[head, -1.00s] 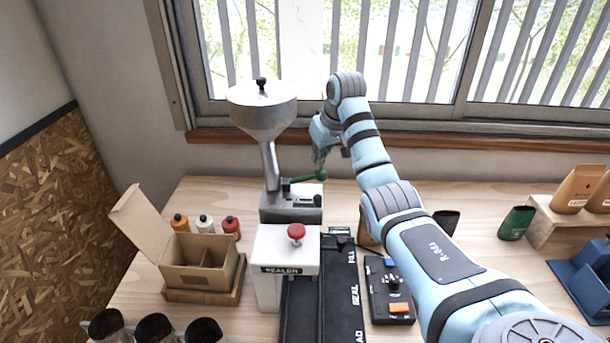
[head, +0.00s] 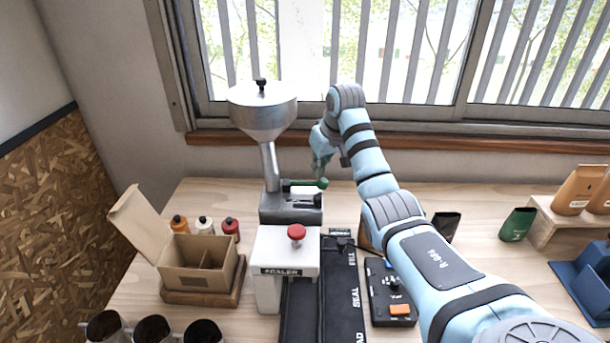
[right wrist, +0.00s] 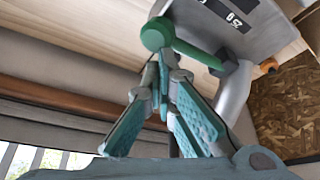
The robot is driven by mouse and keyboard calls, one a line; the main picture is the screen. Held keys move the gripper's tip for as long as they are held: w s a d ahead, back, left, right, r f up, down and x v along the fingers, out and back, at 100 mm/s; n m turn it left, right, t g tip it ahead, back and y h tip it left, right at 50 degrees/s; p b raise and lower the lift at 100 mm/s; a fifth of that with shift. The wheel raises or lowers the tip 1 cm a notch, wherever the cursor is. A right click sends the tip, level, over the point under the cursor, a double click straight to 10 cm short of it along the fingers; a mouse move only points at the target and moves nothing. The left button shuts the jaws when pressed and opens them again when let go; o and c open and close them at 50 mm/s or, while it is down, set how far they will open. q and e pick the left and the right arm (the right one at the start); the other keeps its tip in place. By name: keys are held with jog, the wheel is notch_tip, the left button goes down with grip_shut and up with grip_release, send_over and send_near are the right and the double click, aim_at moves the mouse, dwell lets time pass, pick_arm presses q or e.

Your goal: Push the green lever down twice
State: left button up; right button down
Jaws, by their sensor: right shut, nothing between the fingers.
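The green lever (head: 303,182) sticks out to the right from the post of the hopper machine (head: 262,110). It lies about level and ends in a round green knob (head: 323,183). My right gripper (head: 318,172) is shut and empty, pointing down just above the knob. In the right wrist view, the closed fingertips (right wrist: 160,58) are right at the green knob (right wrist: 154,33), with the lever rod (right wrist: 196,50) running off to the right. I cannot tell whether they touch. My left gripper is not in view.
A white sealer (head: 285,248) with a red knob stands in front of the machine, beside a black belt (head: 340,290). A control box (head: 390,295) lies to the right. An open cardboard box (head: 200,265) and small bottles (head: 204,225) are on the left. The window is behind.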

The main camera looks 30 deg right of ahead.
notch_tip(320, 180, up, 3)
jog(key=shift+f+p, duration=0.15)
jog(key=shift+p, duration=0.9)
jog(key=shift+w+r, duration=0.1)
jog(key=shift+r, duration=0.3)
jog(key=shift+r+b, duration=0.35)
jog(key=shift+r, duration=0.95)
